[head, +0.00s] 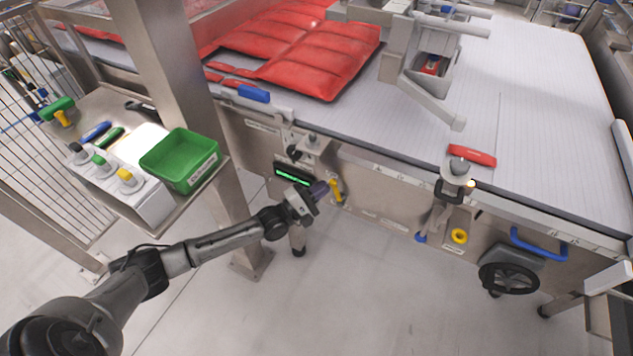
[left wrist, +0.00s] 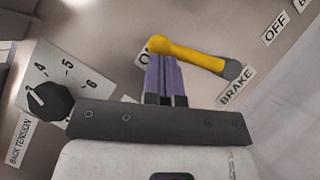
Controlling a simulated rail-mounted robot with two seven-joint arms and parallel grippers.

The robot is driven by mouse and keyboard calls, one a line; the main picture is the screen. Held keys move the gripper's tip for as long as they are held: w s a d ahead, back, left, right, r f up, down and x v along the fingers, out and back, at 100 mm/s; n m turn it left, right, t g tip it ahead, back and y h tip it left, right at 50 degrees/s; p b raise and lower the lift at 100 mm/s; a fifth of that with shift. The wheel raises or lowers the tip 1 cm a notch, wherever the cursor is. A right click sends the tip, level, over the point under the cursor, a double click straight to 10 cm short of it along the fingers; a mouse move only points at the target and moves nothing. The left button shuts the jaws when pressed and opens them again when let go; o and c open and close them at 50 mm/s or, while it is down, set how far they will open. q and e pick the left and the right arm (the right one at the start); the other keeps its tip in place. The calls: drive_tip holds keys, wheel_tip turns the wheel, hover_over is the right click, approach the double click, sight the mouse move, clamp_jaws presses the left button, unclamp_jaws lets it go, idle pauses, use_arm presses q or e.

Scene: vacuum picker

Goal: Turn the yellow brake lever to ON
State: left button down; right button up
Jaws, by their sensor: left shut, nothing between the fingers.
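The yellow brake lever (head: 336,190) is on the machine's side panel, below the belt edge. In the left wrist view the lever (left wrist: 195,54) runs from a grey pivot beside the BRAKE label (left wrist: 236,87) to a rounded yellow end. That end lies by a label starting with "O", the rest hidden behind lever and fingers. The OFF label (left wrist: 275,34) is clear of the lever, to the upper right. My left gripper (head: 322,188) is shut and empty; its purple fingers (left wrist: 165,78) are right at the lever's yellow end, seemingly touching it. My right gripper is not in view.
A BACK TENSION dial (left wrist: 48,101) sits left of the lever. A green-lit display (head: 293,176) is beside my gripper. A steel post (head: 175,80) and a green bin (head: 180,158) stand left. A black handwheel (head: 509,278) is at right. The floor in front is clear.

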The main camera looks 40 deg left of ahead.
use_arm(q)
drive_tip(key=shift+w+d+r+m+g+p, duration=0.2)
drive_tip(key=shift+d+r+m+g+p, duration=0.15)
drive_tip(key=shift+d+m+p, duration=0.35)
drive_tip(key=shift+w+d+r+m+g+p, duration=0.2)
drive_tip(key=shift+d+r+m+p, duration=0.25)
drive_tip(key=shift+p, duration=0.45)
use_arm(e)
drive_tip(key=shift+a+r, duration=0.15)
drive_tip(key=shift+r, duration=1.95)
use_arm(q)
drive_tip(key=shift+s+f, duration=0.1)
drive_tip(key=shift+a, duration=0.15)
drive_tip(key=a+p+v, duration=0.2)
drive_tip(key=v, duration=1)
drive_tip(key=shift+a, duration=0.45)
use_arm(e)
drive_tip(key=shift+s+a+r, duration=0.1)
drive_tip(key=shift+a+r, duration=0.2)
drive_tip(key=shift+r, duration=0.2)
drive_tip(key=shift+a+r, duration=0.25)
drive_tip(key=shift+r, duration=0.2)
